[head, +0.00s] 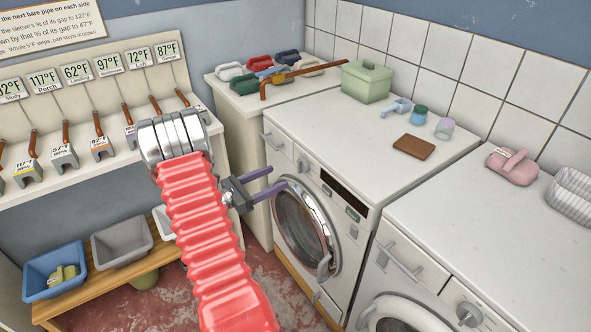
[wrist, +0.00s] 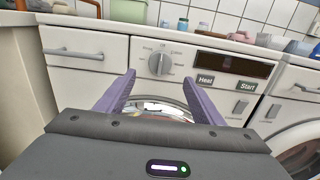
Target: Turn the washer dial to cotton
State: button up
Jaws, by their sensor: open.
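The washer (head: 400,150) is white with a round glass door (head: 305,232) in its front. Its dial (wrist: 159,64) is a round grey knob with a raised grip, on the front panel between the drawer and the dark display. In the head view the dial (head: 303,164) is small, just beyond my fingers. My gripper (wrist: 159,76) has two purple fingers, open and empty, pointing at the panel with the dial between and beyond the tips. It also shows in the head view (head: 277,178), apart from the dial.
A drawer handle (wrist: 72,53) sticks out left of the dial. Heat (wrist: 206,79) and Start (wrist: 247,86) buttons are to its right. A second machine (head: 500,220) stands at the right. A bench with bins (head: 122,240) and a tagged rack (head: 95,80) are at the left.

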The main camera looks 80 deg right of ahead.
aim_at(302, 166)
jog(key=x, duration=0.9)
jog(key=shift+s+d, duration=0.15)
jog(key=shift+s, duration=0.05)
jog(key=c, duration=1)
